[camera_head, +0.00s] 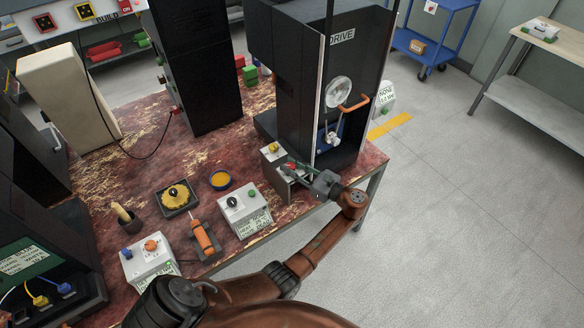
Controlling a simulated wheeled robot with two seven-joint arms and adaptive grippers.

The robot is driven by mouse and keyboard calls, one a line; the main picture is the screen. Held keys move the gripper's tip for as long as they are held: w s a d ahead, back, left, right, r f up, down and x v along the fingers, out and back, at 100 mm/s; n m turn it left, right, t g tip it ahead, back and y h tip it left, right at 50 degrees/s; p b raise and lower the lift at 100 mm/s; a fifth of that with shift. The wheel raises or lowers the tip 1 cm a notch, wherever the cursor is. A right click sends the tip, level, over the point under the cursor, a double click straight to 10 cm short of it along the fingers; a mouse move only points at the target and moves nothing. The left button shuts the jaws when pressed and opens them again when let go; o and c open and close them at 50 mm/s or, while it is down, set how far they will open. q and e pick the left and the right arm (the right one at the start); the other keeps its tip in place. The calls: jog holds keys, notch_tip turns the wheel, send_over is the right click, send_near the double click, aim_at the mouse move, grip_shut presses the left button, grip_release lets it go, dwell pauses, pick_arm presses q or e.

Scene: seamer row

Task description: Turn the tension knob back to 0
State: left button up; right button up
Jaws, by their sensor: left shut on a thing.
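A yellow knob (273,147) sits on top of a light box just behind the fingers. My right gripper is not in view.
On the worn red bench (95,185) stand a white box with black and green knobs (243,209), a white box with an orange knob (148,262), an orange-handled tool (203,236) and a yellow-filled tray (176,205). An orange handle (357,104) sticks out of the cabinet.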

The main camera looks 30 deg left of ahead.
pick_arm(q)
jog(key=shift+n+g+b, duration=1.05)
jog(key=shift+n+g, duration=0.25)
jog(key=shift+g, duration=0.9)
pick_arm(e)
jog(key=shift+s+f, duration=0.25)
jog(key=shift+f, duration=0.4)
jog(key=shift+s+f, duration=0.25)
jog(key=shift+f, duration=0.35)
pick_arm(q)
jog(key=o, duration=1.2)
jog(key=shift+a, duration=0.1)
jog(key=shift+c, duration=0.2)
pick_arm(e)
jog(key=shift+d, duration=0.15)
pick_arm(q)
jog(key=shift+r, duration=0.1)
